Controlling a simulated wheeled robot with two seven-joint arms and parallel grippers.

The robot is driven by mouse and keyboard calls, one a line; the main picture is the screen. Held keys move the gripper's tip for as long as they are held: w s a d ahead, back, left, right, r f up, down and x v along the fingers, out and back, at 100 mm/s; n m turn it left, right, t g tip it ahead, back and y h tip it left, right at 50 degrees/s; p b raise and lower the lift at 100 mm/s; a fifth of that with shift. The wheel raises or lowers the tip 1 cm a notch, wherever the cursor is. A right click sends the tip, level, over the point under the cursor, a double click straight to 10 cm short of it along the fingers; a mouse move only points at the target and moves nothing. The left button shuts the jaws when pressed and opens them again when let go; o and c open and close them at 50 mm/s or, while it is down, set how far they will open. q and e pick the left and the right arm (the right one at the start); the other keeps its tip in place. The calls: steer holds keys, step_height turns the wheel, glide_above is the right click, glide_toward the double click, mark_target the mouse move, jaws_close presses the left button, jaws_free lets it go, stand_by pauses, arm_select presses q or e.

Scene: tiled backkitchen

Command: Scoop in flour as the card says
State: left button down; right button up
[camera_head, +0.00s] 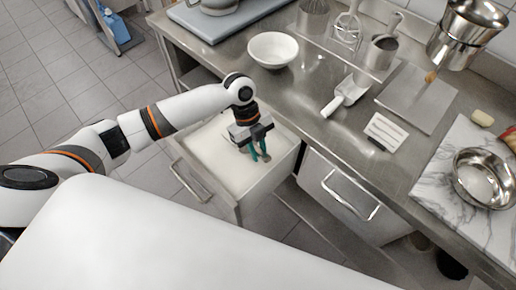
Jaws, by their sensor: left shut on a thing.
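My left gripper (260,153) reaches down into an open, pulled-out bin (283,167) that holds white flour (215,155). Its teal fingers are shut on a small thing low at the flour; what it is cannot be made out. A metal scoop (351,90) with a white handle lies on the steel counter, apart from the gripper. A white card (386,132) with lines stands to its right; its text is too small to read. A white bowl (272,49) sits on the counter behind the bin. My right gripper is not in view.
A second, closed bin front (340,193) is right of the open one.

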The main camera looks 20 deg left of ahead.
arm_select(q)
steer(key=shift+r+p, duration=1.35)
steer(key=shift+r, duration=0.35)
step_height(320, 180, up, 11)
steer(key=t+y+p, duration=0.1)
steer(key=y+p, duration=0.2)
steer(key=p, duration=0.7)
steer(key=shift+t, duration=0.4)
